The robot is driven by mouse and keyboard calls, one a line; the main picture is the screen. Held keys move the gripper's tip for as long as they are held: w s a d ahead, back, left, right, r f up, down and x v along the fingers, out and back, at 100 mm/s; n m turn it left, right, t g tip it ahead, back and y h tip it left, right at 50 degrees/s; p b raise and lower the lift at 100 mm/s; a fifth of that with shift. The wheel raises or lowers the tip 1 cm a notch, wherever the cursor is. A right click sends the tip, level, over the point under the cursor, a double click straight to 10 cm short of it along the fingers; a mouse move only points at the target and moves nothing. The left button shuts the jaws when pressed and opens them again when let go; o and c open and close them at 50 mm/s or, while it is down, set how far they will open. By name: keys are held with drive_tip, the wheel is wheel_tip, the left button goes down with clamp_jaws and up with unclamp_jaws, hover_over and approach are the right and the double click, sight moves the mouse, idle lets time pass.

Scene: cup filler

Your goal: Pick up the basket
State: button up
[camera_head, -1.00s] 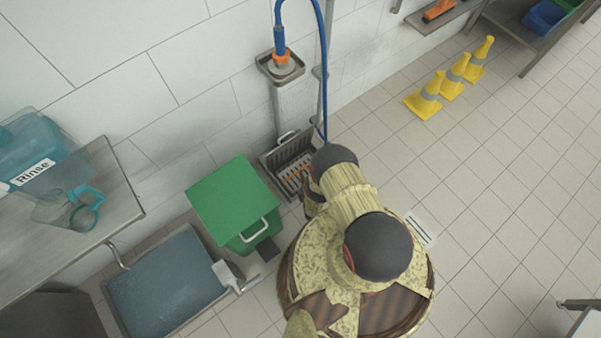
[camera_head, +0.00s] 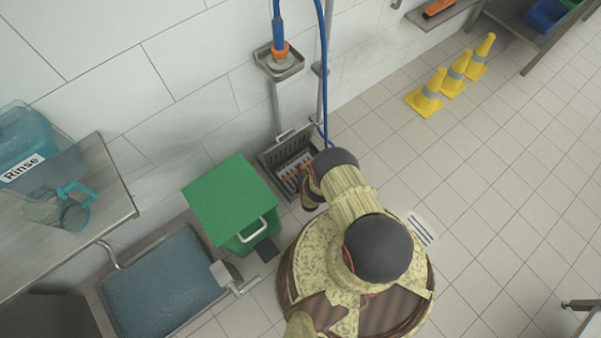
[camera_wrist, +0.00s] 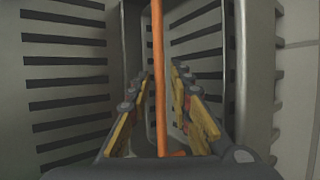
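The basket (camera_head: 270,160) looks like a grey slotted metal holder with orange parts inside, low against the wall in the head view. My arm ends beside its right side there, and my gripper's fingers are hidden in that view. In the wrist view, grey slotted walls (camera_wrist: 65,90), which look like the basket, stand around my gripper (camera_wrist: 159,78). Its two fingers with yellow pads are spread apart. A thin orange rod (camera_wrist: 158,60) runs between them, and I cannot tell whether it touches either finger.
A green lidded bin (camera_head: 230,200) stands left of the basket. A blue-grey basin (camera_head: 165,285) and a shelf with a "Rinse" container (camera_head: 30,145) are farther left. A blue hose (camera_head: 322,60) hangs above.

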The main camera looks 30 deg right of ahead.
clamp_jaws()
idle(0.8)
